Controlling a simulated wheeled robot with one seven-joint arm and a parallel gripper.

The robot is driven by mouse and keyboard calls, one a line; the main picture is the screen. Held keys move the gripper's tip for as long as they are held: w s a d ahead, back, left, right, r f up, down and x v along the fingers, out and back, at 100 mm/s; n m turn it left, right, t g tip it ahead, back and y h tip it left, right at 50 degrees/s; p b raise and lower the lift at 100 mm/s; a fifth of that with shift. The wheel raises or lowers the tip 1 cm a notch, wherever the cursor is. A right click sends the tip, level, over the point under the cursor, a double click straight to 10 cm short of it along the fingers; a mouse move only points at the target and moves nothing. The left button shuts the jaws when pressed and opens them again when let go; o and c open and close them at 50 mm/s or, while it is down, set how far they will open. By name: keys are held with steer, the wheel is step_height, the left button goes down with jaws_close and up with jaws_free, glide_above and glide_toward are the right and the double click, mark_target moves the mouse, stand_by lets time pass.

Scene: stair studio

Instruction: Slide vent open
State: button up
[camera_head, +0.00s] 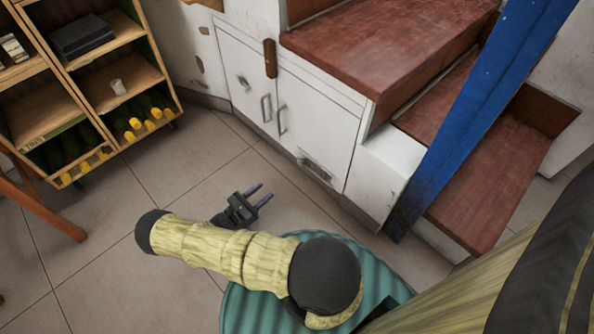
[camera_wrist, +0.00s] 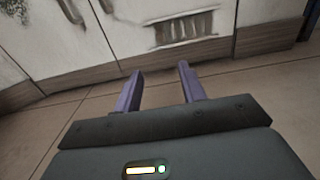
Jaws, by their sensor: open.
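The vent (camera_head: 316,168) is a small slatted grey panel low on the right white cabinet door under the stairs. It also shows in the wrist view (camera_wrist: 184,29), ahead of the fingers and a little to the right. Its slats look dark and upright there; I cannot tell how far it is open. My gripper (camera_head: 258,193) is open and empty, with two purple fingers apart. It is above the floor in front of the cabinet, to the left of the vent and not touching it. In the wrist view the fingers (camera_wrist: 158,80) point toward the cabinet base.
White cabinet doors (camera_head: 252,85) carry two upright handles (camera_head: 282,119). Red-brown stair treads (camera_head: 395,40) rise above, with a blue post (camera_head: 480,115) at right. A wooden shelf (camera_head: 105,70) with bottles stands at left. The tiled floor (camera_head: 190,165) between is clear.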

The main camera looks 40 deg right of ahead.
mark_target(299, 164)
steer(key=shift+d, duration=0.15)
steer(key=d+b, duration=0.2)
steer(key=d, duration=0.3)
steer(key=w+d+b, duration=0.1)
steer(key=d+b, duration=0.2)
steer(key=d, duration=0.3)
steer(key=d+b, duration=0.2)
steer(key=d, duration=0.3)
steer(key=shift+w+d, duration=0.15)
steer(key=shift+d, duration=0.1)
steer(key=shift+d+r, duration=0.1)
steer(key=shift+d, duration=0.2)
jaws_close()
